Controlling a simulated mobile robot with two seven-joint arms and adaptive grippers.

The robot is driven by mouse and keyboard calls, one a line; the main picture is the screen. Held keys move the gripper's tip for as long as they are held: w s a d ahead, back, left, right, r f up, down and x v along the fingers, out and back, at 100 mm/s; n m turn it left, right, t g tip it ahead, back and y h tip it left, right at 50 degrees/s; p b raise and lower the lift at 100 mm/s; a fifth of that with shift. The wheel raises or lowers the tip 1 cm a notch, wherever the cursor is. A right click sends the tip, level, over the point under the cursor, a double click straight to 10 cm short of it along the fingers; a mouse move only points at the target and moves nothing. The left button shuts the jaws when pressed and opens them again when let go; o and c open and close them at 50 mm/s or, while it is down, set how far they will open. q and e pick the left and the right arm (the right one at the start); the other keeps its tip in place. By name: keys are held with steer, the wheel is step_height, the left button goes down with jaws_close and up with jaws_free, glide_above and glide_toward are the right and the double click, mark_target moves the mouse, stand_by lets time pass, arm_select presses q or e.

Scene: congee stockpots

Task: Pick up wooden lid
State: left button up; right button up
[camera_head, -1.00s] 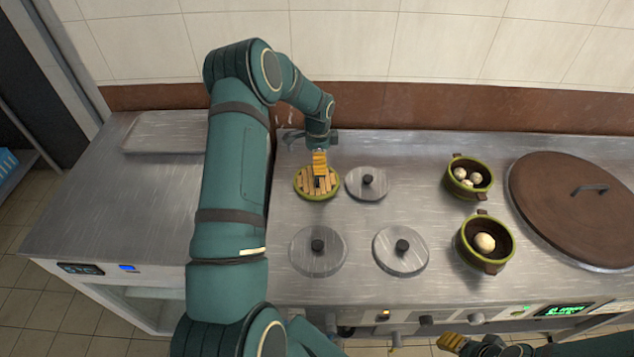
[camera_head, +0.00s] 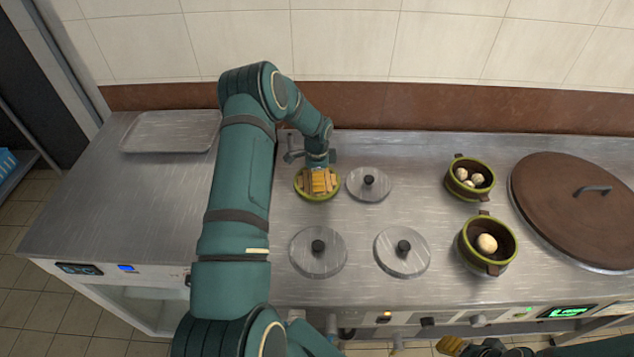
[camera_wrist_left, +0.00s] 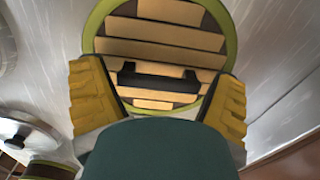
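The wooden lid (camera_head: 303,187) is a round slatted disc with a green rim and a dark handle, at the back of the steel counter. In the left wrist view the lid (camera_wrist_left: 165,38) fills the upper middle, with its dark bar handle between my fingers. My left gripper (camera_head: 319,182) is down over the lid; its yellow fingers (camera_wrist_left: 160,95) are spread apart on either side of the handle, and I see no contact with it. My right gripper (camera_head: 450,346) is only partly in view at the bottom edge; its opening is unclear.
Several grey metal lids with black knobs, one of them (camera_head: 369,184) just right of the wooden lid, sit on the counter. Two green-rimmed pots (camera_head: 468,179) with pale balls and a big brown lid (camera_head: 560,222) stand right. A metal tray (camera_head: 170,133) lies back left.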

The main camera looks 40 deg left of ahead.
arm_select(q)
steer(key=c, duration=0.6)
steer(key=shift+r, duration=0.1)
steer(key=shift+c, duration=0.2)
